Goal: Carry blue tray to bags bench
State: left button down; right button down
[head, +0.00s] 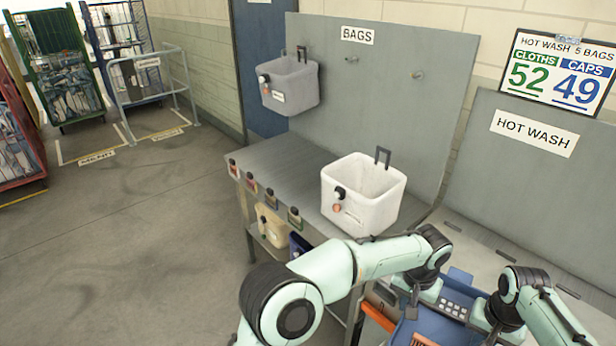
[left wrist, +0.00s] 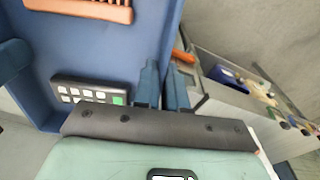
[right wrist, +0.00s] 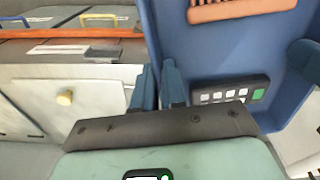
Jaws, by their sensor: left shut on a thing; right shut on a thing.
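The blue tray (head: 420,328) is at the bottom right of the head view, partly hidden by my arms. It holds a dark keypad (head: 453,308) with white keys and one green key, and a brown brush-like piece (left wrist: 80,10). My left gripper (left wrist: 163,88) is shut on one tray wall. My right gripper (right wrist: 158,88) is shut on the opposite wall. The grey bags bench (head: 290,172) stands beyond, left of the tray, under the BAGS sign (head: 357,35). A white bag (head: 375,195) stands on the bench.
A grey bag (head: 290,88) hangs on the back panel. Several small tagged items (head: 251,184) line the bench's front edge. The HOT WASH bench (head: 480,238) adjoins on the right. The bench top left of the white bag is clear, as is the floor (head: 140,230) at left.

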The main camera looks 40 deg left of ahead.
aim_at(302, 179)
jog(key=j, duration=0.6)
jog(key=i+j+u, duration=0.1)
jog(key=j, duration=0.5)
jog(key=i+j, duration=0.1)
jog(key=j, duration=0.5)
jog(key=i+j+u, duration=0.1)
jog(key=j, duration=0.5)
jog(key=i+j, duration=0.1)
jog(key=j, duration=0.5)
jog(key=i+j+z, duration=0.15)
jog(key=i+j, duration=0.3)
jog(key=i+j+z, duration=0.5)
jog(key=i+j, duration=0.35)
